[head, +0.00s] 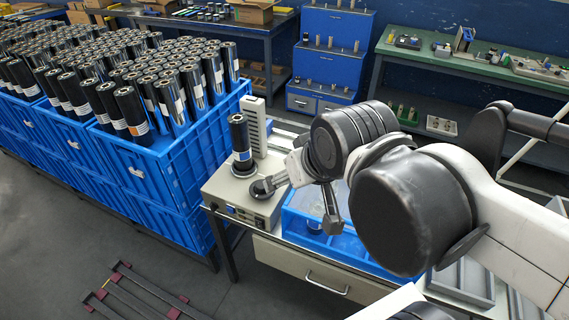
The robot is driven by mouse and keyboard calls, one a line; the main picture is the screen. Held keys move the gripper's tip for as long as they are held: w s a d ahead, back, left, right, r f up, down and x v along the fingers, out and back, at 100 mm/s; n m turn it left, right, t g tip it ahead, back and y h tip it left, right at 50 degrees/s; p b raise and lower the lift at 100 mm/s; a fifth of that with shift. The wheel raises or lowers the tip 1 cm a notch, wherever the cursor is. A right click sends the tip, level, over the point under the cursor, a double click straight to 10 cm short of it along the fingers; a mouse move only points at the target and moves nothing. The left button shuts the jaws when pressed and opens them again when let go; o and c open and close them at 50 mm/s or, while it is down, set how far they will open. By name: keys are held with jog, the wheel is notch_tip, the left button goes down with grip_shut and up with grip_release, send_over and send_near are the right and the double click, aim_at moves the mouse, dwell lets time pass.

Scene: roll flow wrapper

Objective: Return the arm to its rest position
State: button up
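My arm reaches in from the right in the head view, with its dark joint covers and pale links in front of the bench. My gripper (331,214) is at the arm's far end, above the blue crate (292,229) on the bench. One grey finger points down; the other cannot be made out clearly, so its opening is unclear. I see nothing held in it. A dark roll (240,140) with a white and blue label stands upright on the beige machine (240,199), left of my gripper and apart from it.
Blue crates (170,163) full of upright rolls (128,110) fill the left. A blue stepped stand (330,52) and a green-topped bench (470,62) stand behind. A drawer (315,275) is shut at the bench front. Grey floor (60,225) is open at lower left, with a low metal frame (150,290).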

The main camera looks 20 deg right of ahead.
dwell(0.3)
notch_tip(320, 180, down, 5)
jog(key=b, duration=0.4)
jog(key=shift+r+b, duration=0.15)
jog(key=shift+b, duration=0.2)
jog(key=shift+c, duration=0.4)
